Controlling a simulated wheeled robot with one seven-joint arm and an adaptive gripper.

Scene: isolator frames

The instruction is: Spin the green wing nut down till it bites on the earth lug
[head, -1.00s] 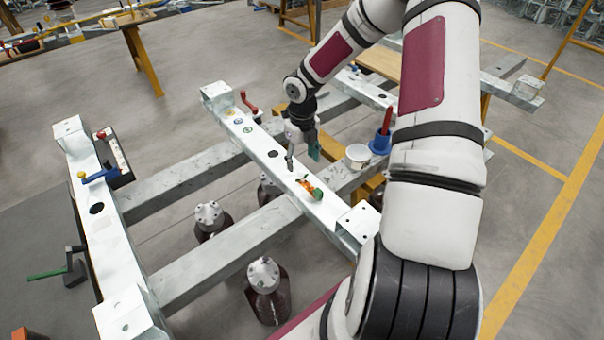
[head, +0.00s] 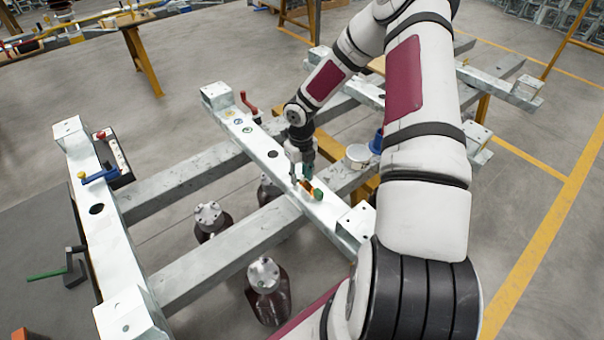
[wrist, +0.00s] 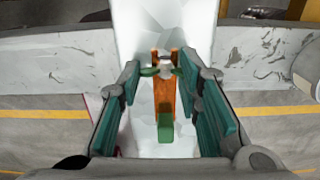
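The green wing nut (wrist: 149,72) sits on a pale metal stud, its wings out to either side. The earth lug appears to be the orange strip (wrist: 164,98) beneath it, with a green end toward the camera; it also shows on the beam in the head view (head: 307,187). I cannot tell whether nut and lug touch. My gripper (wrist: 160,65) is open, one teal finger each side of the nut, with visible gaps. In the head view my gripper (head: 303,178) points down just above the orange part, hiding the nut.
The white beam (head: 265,150) carries these parts and a red crank handle (head: 248,104). A white round tub (head: 357,156) and a blue container (head: 376,142) stand close right of my gripper. Dark bottles (head: 268,290) stand below. A second beam (head: 105,220) lies left.

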